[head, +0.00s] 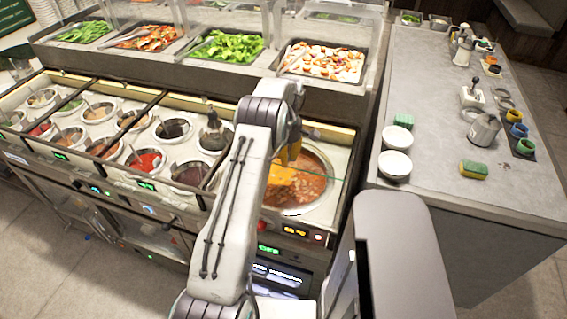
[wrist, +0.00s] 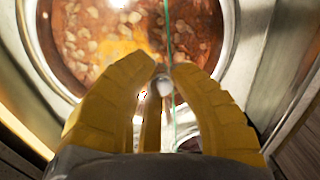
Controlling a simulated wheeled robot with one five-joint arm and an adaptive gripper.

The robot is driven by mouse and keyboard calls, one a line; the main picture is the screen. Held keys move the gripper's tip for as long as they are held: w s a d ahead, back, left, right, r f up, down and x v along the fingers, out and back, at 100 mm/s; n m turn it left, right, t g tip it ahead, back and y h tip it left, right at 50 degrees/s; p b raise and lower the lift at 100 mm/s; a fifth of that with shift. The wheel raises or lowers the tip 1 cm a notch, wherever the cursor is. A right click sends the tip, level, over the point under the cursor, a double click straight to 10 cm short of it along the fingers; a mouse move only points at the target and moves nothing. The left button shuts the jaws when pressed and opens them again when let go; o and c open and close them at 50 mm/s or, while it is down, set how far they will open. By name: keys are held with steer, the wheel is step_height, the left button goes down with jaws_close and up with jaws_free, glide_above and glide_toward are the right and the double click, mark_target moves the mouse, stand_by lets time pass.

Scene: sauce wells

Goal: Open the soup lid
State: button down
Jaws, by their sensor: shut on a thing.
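The soup well (head: 318,202) is a round metal-rimmed pot of red-brown soup with pale chunks, right of the sauce wells. The soup lid (head: 325,177) is clear glass, showing mainly as a thin green edge line across the well; that line also runs down the wrist view (wrist: 171,30). My gripper (head: 284,172) is over the left part of the well, partly hidden by my arm. In the wrist view its yellow fingers (wrist: 160,76) close around a small pale knob (wrist: 163,86) beside the green line. I cannot tell whether the lid is raised or flat.
Sauce wells (head: 147,160) with ladles lie left of the soup well. A glass-guarded shelf with food trays (head: 325,62) runs behind it. To the right, a grey counter (head: 440,140) holds white bowls (head: 394,165), sponges (head: 473,169) and a metal jug (head: 484,131).

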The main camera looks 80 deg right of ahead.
steer(key=shift+s+d+f, duration=0.1)
steer(key=shift+s+d, duration=0.1)
steer(key=shift+d, duration=0.35)
steer(key=c, duration=1.1)
jaws_free()
steer(key=shift+o, duration=0.2)
steer(key=shift+d, duration=0.1)
steer(key=shift+d+r, duration=0.15)
steer(key=shift+r, duration=1.75)
steer(key=shift+d+r, duration=0.15)
steer(key=shift+r, duration=1.75)
